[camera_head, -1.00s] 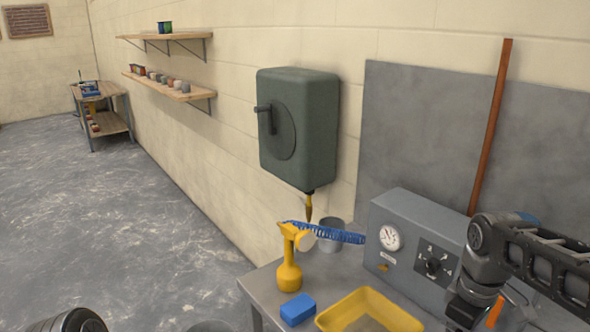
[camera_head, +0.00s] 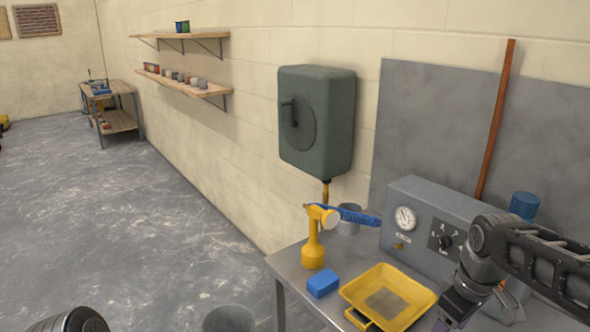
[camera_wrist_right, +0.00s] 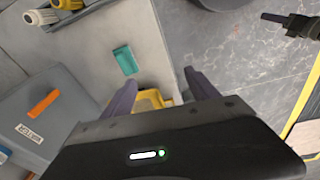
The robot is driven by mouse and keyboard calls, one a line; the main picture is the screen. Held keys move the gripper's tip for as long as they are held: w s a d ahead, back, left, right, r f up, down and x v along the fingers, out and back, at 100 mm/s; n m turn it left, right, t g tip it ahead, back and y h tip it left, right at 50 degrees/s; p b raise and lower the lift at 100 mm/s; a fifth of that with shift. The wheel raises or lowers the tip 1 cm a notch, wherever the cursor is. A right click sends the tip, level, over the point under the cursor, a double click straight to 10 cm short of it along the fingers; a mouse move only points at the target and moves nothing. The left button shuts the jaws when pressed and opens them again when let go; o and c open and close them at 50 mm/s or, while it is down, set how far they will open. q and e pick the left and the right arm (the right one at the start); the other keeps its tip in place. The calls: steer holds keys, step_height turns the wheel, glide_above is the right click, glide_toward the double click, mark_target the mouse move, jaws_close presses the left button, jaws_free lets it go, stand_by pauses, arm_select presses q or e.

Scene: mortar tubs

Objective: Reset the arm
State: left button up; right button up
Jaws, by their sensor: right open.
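My right arm comes in from the right in the head view, with its gripper (camera_head: 452,312) low beside the grey gauge box (camera_head: 425,215) and near the yellow tray (camera_head: 420,296). In the right wrist view the two fingers of my right gripper (camera_wrist_right: 160,92) are spread apart with nothing held between them. Part of the yellow tray (camera_wrist_right: 150,100) shows beyond them. Part of my left arm shows at the bottom left of the head view, without its gripper. A dark, gripper-like part (camera_wrist_right: 290,22) at the top right of the wrist view may be my left gripper; its jaws are unclear.
A bucket (camera_head: 230,318) stands on the floor. A green-grey unit (camera_head: 325,120) hangs on the wall.

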steer(key=w+a+f+m+t+y, duration=0.1)
steer(key=w+a+f+m+t, duration=0.15)
steer(key=w+a+f, duration=0.45)
steer(key=a+f+m+t+y+b, duration=0.1)
steer(key=a+f+b, duration=0.1)
steer(key=a+f, duration=0.45)
steer(key=a+f+m+y+b, duration=0.1)
steer(key=a+f+b, duration=0.15)
steer(key=f, duration=0.65)
steer(key=s+a+f+m+g+b, duration=0.1)
steer(key=s+a+f, duration=0.3)
steer(key=s+f, duration=0.8)
steer(key=s+a+f+m+g+y+b, duration=0.1)
steer(key=s+a+f+m+g+b, duration=0.1)
steer(key=s+f, duration=1)
steer(key=a+f+g+b, duration=0.1)
steer(key=a+b, duration=0.1)
steer(key=shift+s+a+f, duration=0.3)
steer(key=shift+a+f, duration=0.1)
steer(key=shift+g, duration=0.25)
